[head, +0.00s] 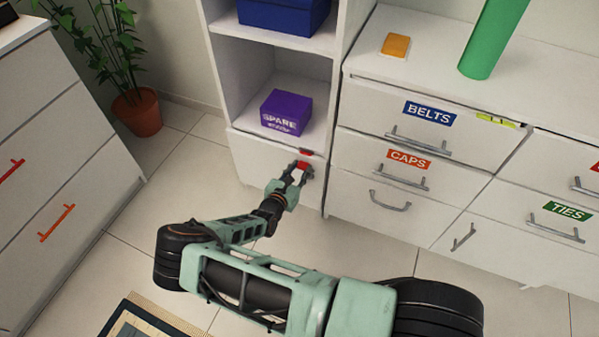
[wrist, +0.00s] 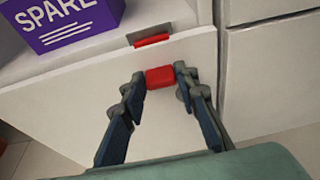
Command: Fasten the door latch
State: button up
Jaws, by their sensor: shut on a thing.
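A red latch block (wrist: 160,78) sits near the top edge of a low white door (wrist: 75,108) under the open shelf. It also shows as a small red piece (head: 304,166) in the head view. My gripper (wrist: 161,77) is shut on the red block, one finger on each side of it. A grey plate with a red lip (wrist: 152,40) is just above the block, at the shelf's front edge. A gap shows between the lip and the block. In the head view my gripper (head: 299,166) partly covers the block.
A purple SPARE box (head: 286,112) stands on the shelf above the door. A drawer cabinet (head: 382,182) with metal handles is close on the right. A potted plant (head: 137,112) and another drawer unit (head: 60,150) are to the left. Tiled floor between them is clear.

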dwell(0.3)
jog(key=o, duration=1.1)
jog(key=shift+f, duration=0.1)
jog(key=shift+o, duration=0.2)
jog(key=v, duration=1.2)
jog(key=shift+f, duration=0.15)
